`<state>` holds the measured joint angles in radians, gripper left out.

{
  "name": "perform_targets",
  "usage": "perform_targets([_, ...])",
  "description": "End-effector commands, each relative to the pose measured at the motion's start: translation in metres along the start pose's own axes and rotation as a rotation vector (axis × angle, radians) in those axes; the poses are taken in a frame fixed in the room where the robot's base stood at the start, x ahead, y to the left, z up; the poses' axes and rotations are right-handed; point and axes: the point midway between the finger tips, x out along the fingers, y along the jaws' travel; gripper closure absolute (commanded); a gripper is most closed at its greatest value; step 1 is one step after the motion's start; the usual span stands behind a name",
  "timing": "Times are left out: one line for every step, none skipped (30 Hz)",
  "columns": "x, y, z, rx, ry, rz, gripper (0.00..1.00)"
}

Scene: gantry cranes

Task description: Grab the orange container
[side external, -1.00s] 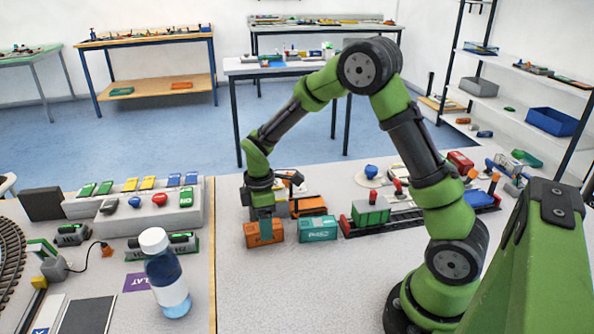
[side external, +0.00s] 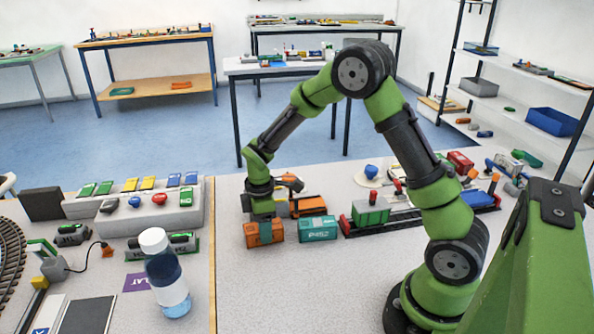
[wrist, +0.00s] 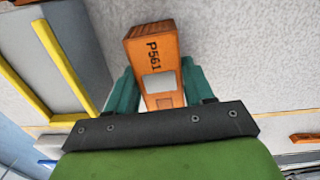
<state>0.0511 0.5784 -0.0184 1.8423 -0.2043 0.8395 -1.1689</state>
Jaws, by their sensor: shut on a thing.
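The orange container (side external: 258,236) is on the grey table at the front, left of a teal container (side external: 317,229). It is a small box. My gripper (side external: 264,232) comes down over it from above. In the wrist view the orange container (wrist: 157,65), marked P561, lies between the two teal fingers (wrist: 157,88), one on each long side. The gripper is shut on it. Whether its underside touches the table I cannot tell for certain.
An orange vehicle (side external: 308,206) stands just behind the containers. A green container (side external: 371,212) sits on a dark rail wagon to the right. A blue bottle (side external: 167,275) stands at the left. The tabletop in front is clear.

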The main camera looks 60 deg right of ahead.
Motion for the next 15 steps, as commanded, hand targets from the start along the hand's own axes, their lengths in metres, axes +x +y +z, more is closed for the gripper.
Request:
perform_targets([-0.001,0.0,0.0,0.0,0.001,0.001,0.74])
perform_targets([-0.003,0.001,0.0,0.0,0.001,0.002,0.75])
perform_targets([-0.005,0.001,0.0,0.0,0.002,0.002,0.75])
perform_targets([-0.007,0.001,-0.001,0.0,0.002,0.002,0.75])
perform_targets([-0.01,0.001,-0.001,0.0,0.002,0.002,0.75])
perform_targets([-0.015,0.001,-0.001,-0.001,0.002,0.004,0.75])
perform_targets([-0.018,0.001,-0.001,0.0,0.002,0.004,0.75])
perform_targets([-0.021,0.001,-0.001,0.0,0.002,0.003,0.75])
perform_targets([-0.025,0.001,-0.001,0.0,0.003,0.003,0.75])
perform_targets([-0.028,0.001,-0.001,0.001,0.003,0.003,0.75])
perform_targets([-0.031,0.001,-0.001,0.001,0.003,0.003,0.75])
perform_targets([-0.035,0.001,-0.001,0.0,0.003,0.004,0.75])
perform_targets([-0.038,0.001,-0.001,0.0,0.002,0.003,0.75])
perform_targets([-0.041,0.001,-0.001,0.0,0.002,0.003,0.75])
perform_targets([-0.045,0.001,-0.001,-0.001,0.002,0.004,0.75])
